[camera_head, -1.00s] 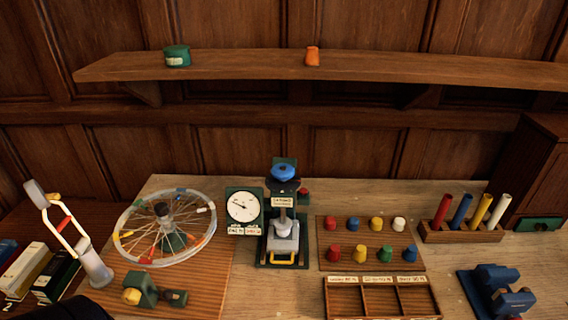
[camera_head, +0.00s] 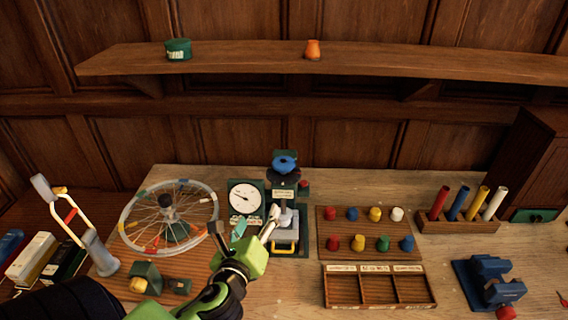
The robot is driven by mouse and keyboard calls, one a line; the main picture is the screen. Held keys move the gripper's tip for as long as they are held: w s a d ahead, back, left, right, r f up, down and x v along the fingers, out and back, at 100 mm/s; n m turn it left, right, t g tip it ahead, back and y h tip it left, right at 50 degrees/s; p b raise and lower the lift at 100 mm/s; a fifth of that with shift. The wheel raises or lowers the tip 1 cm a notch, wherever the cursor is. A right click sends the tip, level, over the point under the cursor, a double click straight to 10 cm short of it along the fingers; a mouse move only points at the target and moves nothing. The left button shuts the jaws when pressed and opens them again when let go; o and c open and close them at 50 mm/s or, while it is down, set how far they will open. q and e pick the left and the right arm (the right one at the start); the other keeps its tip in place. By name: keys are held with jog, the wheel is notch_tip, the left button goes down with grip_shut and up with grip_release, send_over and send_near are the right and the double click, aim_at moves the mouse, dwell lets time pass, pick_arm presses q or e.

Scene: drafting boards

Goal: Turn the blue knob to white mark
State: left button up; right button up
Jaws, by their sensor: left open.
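I cannot make out a white mark on or beside the knob at this size. My left gripper (camera_head: 249,222) reaches in from the lower left, with a green body and its fingers apart and empty. It is in front of and below the knob, apart from it, and covers part of the device's lower left side. My right gripper is not in view.
A white dial gauge (camera_head: 244,198) stands just left of the device. A spoked wheel (camera_head: 140,205) is further left. A peg board (camera_head: 365,231) with coloured pegs and a divided wooden tray (camera_head: 378,307) lie to the right. A wooden shelf (camera_head: 230,62) runs above the bench.

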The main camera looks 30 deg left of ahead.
aim_at(284, 164)
pick_arm(q)
jog(key=w+d+r+m+t+h, duration=0.1)
jog(key=w+r+m+t, duration=0.2)
jog(key=r+m, duration=0.4)
jog(key=shift+m, duration=0.3)
jog(key=p+x, duration=0.1)
jog(key=x, duration=0.2)
jog(key=p+x, duration=0.1)
jog(key=x, duration=0.3)
jog(key=p+x, duration=0.2)
jog(key=x, duration=0.2)
jog(key=shift+w+d+f, duration=0.15)
jog(key=shift+f, duration=0.15)
jog(key=shift+x, duration=0.9)
jog(key=shift+f, duration=0.1)
jog(key=c, duration=1.1)
